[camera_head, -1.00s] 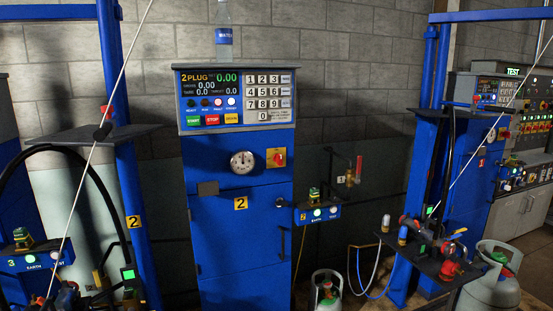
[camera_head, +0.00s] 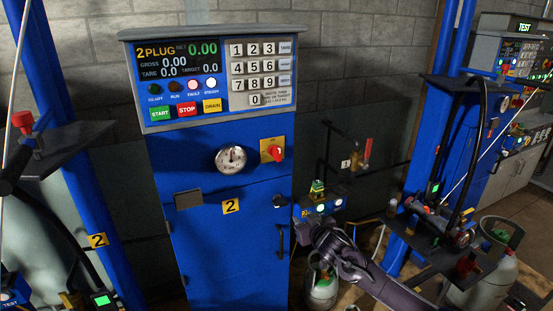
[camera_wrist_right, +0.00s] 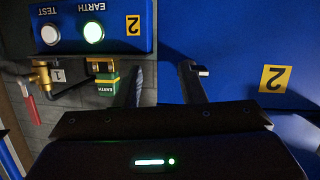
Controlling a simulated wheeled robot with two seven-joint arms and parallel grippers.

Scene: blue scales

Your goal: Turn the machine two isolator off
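The machine two isolator is a red rotary knob (camera_head: 277,152) on a yellow plate, on the right of the blue machine two cabinet's front (camera_head: 180,160), beside the round gauge. My right gripper (camera_head: 318,228) is in front of and below the isolator, near the earth/test box, apart from the knob. In the right wrist view its two dark fingers (camera_wrist_right: 165,85) stand apart with nothing seen between them. The isolator does not show in that view. My left gripper is not in view.
The earth/test box (camera_wrist_right: 95,35) and a red-handled valve (camera_wrist_right: 28,105) are close to my right gripper. A gas cylinder (camera_head: 322,291) stands below. A blue post frame with a shelf (camera_head: 425,250) is to the right. The number keypad (camera_head: 262,70) is above the isolator.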

